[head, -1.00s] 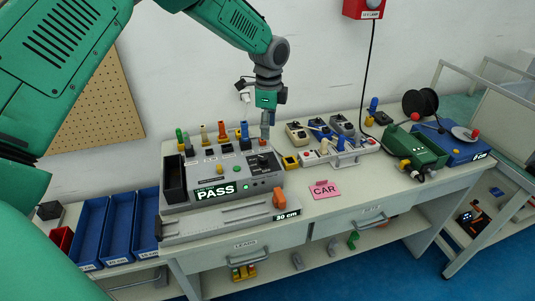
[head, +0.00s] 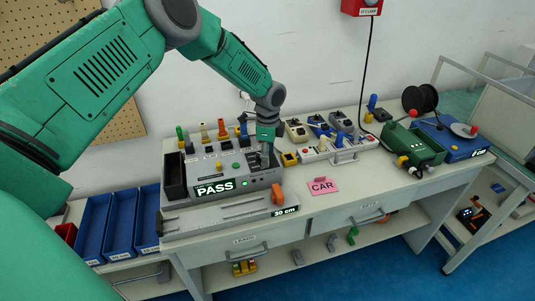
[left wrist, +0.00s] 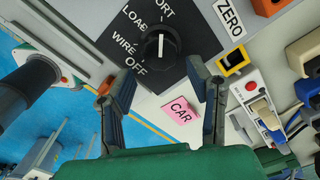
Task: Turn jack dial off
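The jack dial (left wrist: 160,45) is a round black knob on a black panel in the left wrist view. Its white line stands vertical in the picture, in line with a partly cut-off label ending in "ORT". The labels LOAD, WIRE and OFF curve down its left side. My left gripper (left wrist: 168,80) is open, with one finger on each side below the knob and nothing between them. In the head view my left gripper (head: 264,154) is over the right end of the grey tester (head: 210,172), hiding the dial. My right gripper is not in view.
The tester shows PASS and a green light. Coloured plugs (head: 221,130) stand along its back. A pink CAR card (head: 322,187) lies on the bench to its right. Blue bins (head: 122,218) stand left; a green crank unit (head: 415,145) stands right.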

